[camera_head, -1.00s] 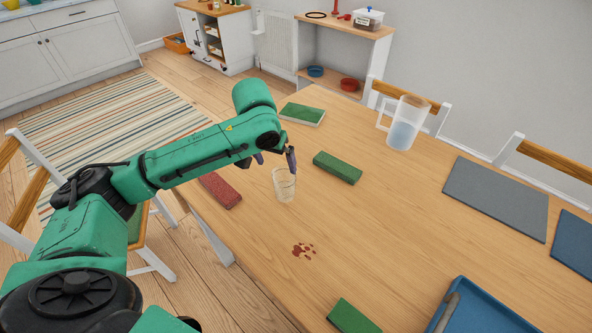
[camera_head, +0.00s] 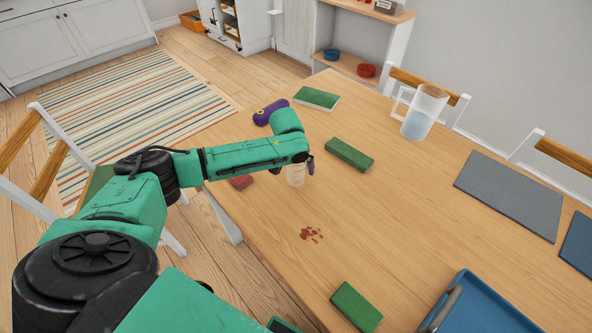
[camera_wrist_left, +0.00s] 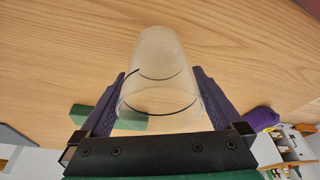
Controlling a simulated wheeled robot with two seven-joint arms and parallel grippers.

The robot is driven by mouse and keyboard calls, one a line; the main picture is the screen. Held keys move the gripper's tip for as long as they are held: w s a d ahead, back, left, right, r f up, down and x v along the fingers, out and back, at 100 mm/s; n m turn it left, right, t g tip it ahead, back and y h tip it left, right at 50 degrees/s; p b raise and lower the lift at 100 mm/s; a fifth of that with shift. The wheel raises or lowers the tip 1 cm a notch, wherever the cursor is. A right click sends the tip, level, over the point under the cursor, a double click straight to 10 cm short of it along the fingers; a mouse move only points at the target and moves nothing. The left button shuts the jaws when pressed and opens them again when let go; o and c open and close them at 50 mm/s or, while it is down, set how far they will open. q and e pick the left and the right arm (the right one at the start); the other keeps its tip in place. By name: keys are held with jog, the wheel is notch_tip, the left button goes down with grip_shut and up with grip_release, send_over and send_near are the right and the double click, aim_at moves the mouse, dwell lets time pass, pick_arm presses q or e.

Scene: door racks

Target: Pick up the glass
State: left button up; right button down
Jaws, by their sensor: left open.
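The clear glass (camera_head: 296,175) stands on the wooden table, partly hidden behind my left forearm and hand in the head view. In the left wrist view the glass (camera_wrist_left: 160,80) shows large, with its round rim towards the camera and a dark line around it. My left gripper (camera_wrist_left: 161,73) is open, with one purple finger on each side of the glass. I cannot tell whether either finger touches it. In the head view the left gripper (camera_head: 309,165) is at the glass. My right gripper is not in view.
Near the glass are a green block (camera_head: 349,154), a mostly hidden red block (camera_head: 241,182) and a purple object (camera_head: 270,112). A pitcher (camera_head: 424,112), grey mat (camera_head: 509,193) and blue tray (camera_head: 485,306) are to the right.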

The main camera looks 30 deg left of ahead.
pick_arm(q)
jog(key=shift+r, duration=0.1)
jog(key=c, duration=1.3)
